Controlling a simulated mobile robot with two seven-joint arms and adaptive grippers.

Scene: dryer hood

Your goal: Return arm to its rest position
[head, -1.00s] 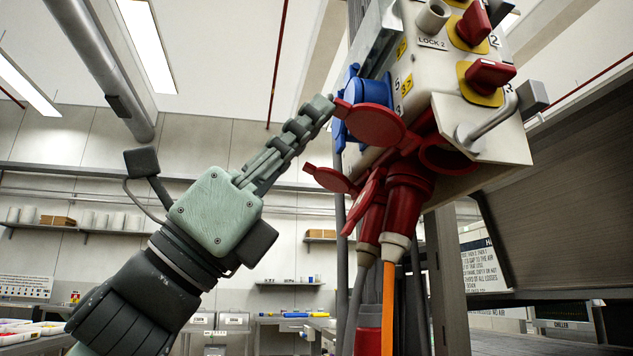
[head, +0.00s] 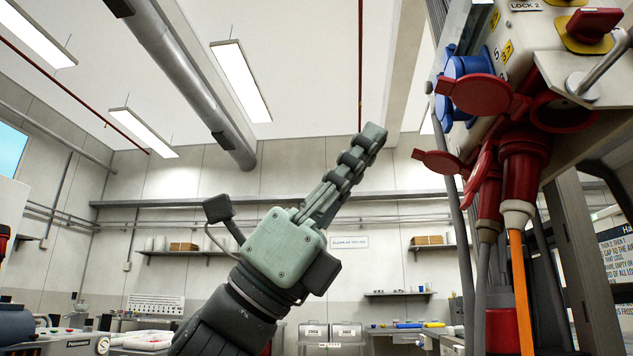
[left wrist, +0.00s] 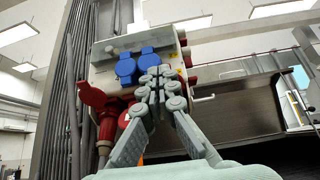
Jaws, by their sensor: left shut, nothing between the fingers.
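My left arm's gripper (head: 372,137) is grey-green and points up and to the right in the head view. Its fingers are together with nothing between them. It is in open air, left of the socket box (head: 520,50) in the picture, with a visible gap to the red cover (head: 475,95). In the left wrist view the fingers (left wrist: 160,75) meet at their tips in front of the same box (left wrist: 105,55); the depth between them is hard to tell there. My right gripper is not in view.
The box carries blue sockets (left wrist: 126,68), red plugs (head: 522,165) and an orange cable (head: 520,285) hanging down. Wall shelves (head: 185,250) and a bench with lab items stand behind. The space left of my gripper looks clear.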

